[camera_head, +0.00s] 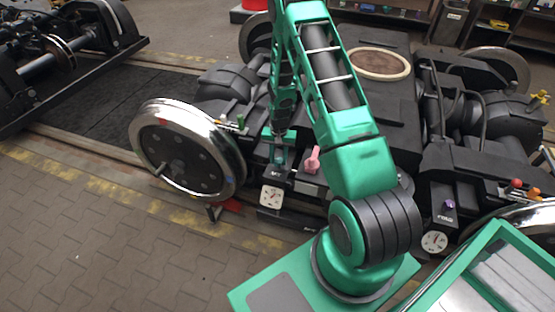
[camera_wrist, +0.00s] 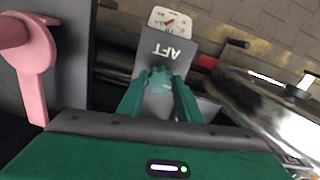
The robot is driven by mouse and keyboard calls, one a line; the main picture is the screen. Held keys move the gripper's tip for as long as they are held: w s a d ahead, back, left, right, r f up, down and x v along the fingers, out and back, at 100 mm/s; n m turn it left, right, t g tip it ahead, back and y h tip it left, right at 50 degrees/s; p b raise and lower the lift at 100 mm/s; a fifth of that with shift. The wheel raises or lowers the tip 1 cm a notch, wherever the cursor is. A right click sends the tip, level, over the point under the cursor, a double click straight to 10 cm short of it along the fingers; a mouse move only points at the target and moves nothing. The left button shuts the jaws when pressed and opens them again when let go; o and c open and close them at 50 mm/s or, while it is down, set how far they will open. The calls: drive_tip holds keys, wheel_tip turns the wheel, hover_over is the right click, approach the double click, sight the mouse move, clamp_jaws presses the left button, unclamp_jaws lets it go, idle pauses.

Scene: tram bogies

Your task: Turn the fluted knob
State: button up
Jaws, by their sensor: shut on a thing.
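The fluted knob (camera_wrist: 160,76) is a small teal knob with a ridged edge, on a grey panel marked AFT (camera_wrist: 180,50) in the wrist view. My gripper (camera_wrist: 160,84) has its two green fingers closed on either side of it. The fingers hide part of the knob's sides. In the head view my gripper (camera_head: 279,150) reaches down to the same panel, just above a white dial (camera_head: 271,196). The dial also shows in the wrist view (camera_wrist: 170,20), with a red needle.
A pink lever (camera_head: 312,160) stands close to the right of my gripper in the head view; it is at the left in the wrist view (camera_wrist: 32,60). A large steel wheel (camera_head: 188,148) stands close on the left. A second panel carries a purple knob (camera_head: 449,204).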

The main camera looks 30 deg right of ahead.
drive_tip(key=n, duration=0.4)
drive_tip(key=shift+w+r+n, duration=0.1)
drive_tip(key=shift+w+n, duration=0.2)
drive_tip(key=shift+n, duration=0.1)
drive_tip(key=n, duration=1)
drive_tip(key=shift+a+n, duration=0.1)
drive_tip(key=shift+n, duration=1.9)
drive_tip(key=shift+n, duration=0.3)
drive_tip(key=o, duration=1)
drive_tip(key=shift+o, duration=0.2)
drive_tip(key=shift+s, duration=0.15)
